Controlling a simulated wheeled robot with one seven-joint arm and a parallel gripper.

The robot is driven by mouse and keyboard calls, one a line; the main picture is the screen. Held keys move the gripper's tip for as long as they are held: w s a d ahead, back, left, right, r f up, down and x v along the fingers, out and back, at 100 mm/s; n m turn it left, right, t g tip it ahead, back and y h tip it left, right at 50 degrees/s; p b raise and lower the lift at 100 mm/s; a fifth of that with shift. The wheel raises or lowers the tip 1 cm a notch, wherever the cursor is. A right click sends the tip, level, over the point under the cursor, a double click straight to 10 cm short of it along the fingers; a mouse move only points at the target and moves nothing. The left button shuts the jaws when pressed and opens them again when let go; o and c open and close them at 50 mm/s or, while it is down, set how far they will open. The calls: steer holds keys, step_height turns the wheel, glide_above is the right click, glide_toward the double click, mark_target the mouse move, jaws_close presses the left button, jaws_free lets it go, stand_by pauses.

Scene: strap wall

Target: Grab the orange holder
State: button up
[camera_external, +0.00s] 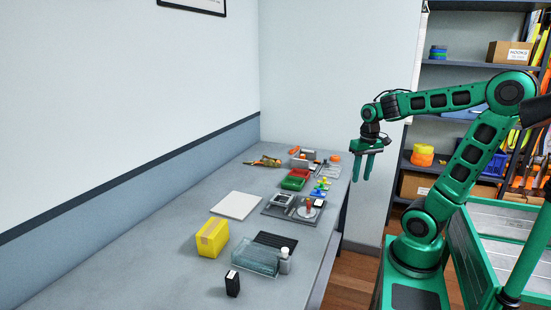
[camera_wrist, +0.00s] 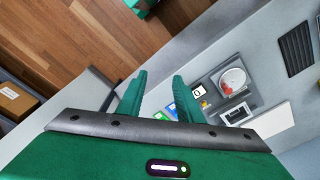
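Several orange items show in the external view, and I cannot tell for sure which is the holder. A small orange piece (camera_external: 334,158) lies at the far right end of the grey workbench (camera_external: 120,262). Another orange piece (camera_external: 294,150) is by a grey block at that end. Orange-yellow round items (camera_external: 422,155) are stacked on the shelf behind. My gripper (camera_external: 365,174) hangs in the air beyond the bench's right edge, pointing down. In the wrist view its two fingers (camera_wrist: 160,78) are apart with nothing between them. No orange holder is clear there.
Red and green bins (camera_external: 293,181), a grey board with fittings (camera_external: 282,208), a yellow box (camera_external: 212,238), a clear tray (camera_external: 255,258) and a black box (camera_external: 232,284) stand on the bench. The near left bench is clear. Shelves stand behind my arm.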

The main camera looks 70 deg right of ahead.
steer(key=w+d+f+m+t+y, duration=0.1)
steer(key=w+d+f+m+t, duration=0.2)
steer(key=w+d+m, duration=0.55)
steer(key=w+d+f+m+t+y, duration=0.1)
steer(key=w+d+f+m+t, duration=0.3)
steer(key=w+d, duration=0.75)
steer(key=w+d+r+m+t, duration=0.3)
steer(key=d+m, duration=0.3)
steer(key=d, duration=0.2)
steer(key=w+d+r+m+t, duration=0.2)
steer(key=d+r+m+t, duration=0.1)
steer(key=d+m, duration=0.45)
steer(key=shift+n, duration=0.5)
steer(key=f, duration=0.9)
steer(key=shift+w+d, duration=0.15)
steer(key=shift+d, duration=0.05)
steer(key=x, duration=1)
steer(key=shift+w+f, duration=0.3)
steer(key=shift+w, duration=0.05)
steer(key=shift+c, duration=0.6)
jaws_close()
